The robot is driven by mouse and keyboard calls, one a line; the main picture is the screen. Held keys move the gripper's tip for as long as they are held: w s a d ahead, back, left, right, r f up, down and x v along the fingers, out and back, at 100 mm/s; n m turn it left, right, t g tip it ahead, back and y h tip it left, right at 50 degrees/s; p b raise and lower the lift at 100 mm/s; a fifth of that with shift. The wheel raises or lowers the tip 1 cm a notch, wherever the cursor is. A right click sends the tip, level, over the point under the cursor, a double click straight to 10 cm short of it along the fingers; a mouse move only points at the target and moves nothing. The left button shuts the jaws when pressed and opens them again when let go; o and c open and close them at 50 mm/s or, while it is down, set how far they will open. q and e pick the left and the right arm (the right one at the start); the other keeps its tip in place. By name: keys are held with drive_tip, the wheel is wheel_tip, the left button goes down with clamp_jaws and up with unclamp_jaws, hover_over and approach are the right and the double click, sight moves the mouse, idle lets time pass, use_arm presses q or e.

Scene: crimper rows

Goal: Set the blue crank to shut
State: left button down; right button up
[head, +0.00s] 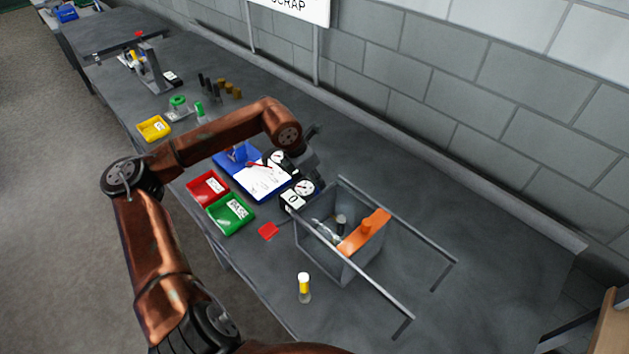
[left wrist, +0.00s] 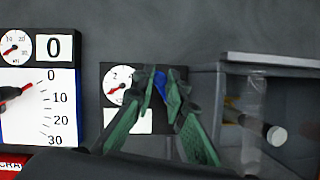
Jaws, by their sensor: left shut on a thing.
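The blue crank (left wrist: 159,82) shows in the left wrist view as a small blue piece between the green fingers of my left gripper (left wrist: 160,78). The fingers are shut on it, in front of a black panel (left wrist: 108,76) with a round gauge and a white label. The fingers and the arm cover much of the crank, so its exact angle cannot be told. In the head view my left gripper (head: 311,163) is dark and partly hidden, above a small gauge (head: 305,187) beside the open grey box. My right gripper is not in view.
The bench's right part is clear.

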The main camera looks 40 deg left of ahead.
use_arm(q)
drive_tip(key=m, duration=0.2)
drive_tip(key=d+m+h, duration=0.1)
drive_tip(key=shift+w+r+m+g, duration=0.1)
drive_tip(key=shift+w+m+g, duration=0.2)
drive_tip(key=shift+w+d+m+g+h, duration=0.1)
drive_tip(key=shift+d+m+g+h, duration=0.15)
drive_tip(key=shift+m, duration=0.5)
drive_tip(key=shift+d+m+g+h, duration=0.15)
drive_tip(key=shift+d+m+h, duration=0.15)
drive_tip(key=shift+m, duration=0.45)
drive_tip(key=c, duration=2)
unclamp_jaws()
drive_tip(key=shift+o, duration=0.2)
drive_tip(key=v, duration=0.8)
